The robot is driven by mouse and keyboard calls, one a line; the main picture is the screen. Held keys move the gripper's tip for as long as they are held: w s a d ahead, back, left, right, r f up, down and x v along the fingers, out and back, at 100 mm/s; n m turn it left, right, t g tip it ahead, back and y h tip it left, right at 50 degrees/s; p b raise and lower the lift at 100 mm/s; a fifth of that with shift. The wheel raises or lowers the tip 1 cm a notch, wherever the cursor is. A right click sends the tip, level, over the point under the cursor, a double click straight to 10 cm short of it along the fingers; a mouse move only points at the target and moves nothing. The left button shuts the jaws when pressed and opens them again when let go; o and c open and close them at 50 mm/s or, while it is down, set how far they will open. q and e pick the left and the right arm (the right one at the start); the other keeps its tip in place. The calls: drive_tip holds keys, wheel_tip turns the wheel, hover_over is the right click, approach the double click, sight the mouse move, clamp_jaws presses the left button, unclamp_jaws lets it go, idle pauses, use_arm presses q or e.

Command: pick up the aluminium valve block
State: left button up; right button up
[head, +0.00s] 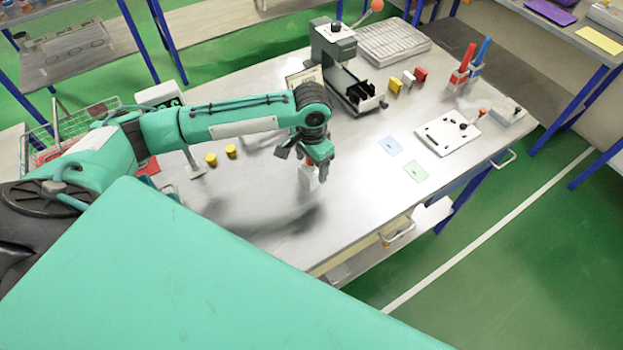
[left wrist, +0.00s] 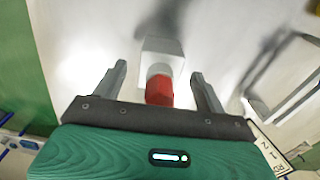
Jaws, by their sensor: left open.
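The aluminium valve block is a pale grey block (head: 309,179) standing on the workbench under my left gripper in the head view. In the left wrist view the block (left wrist: 164,46) lies just ahead of the fingers, with a grey collar and a red cap (left wrist: 159,91) towards me. My left gripper (left wrist: 160,74) is open, one finger on each side of the red cap, with gaps showing. In the head view the left gripper (head: 314,160) points down over the block and partly hides it. My right gripper is not in view.
The metal workbench (head: 365,190) is clear around the block. A grey press (head: 335,60) with a black-slotted tray (head: 358,93) stands behind. Blue (head: 390,146) and green cards (head: 417,171) and a white plate (head: 440,138) lie to the right.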

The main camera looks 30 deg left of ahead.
use_arm(q)
drive_tip(key=c, duration=1.3)
drive_tip(key=shift+c, duration=0.9)
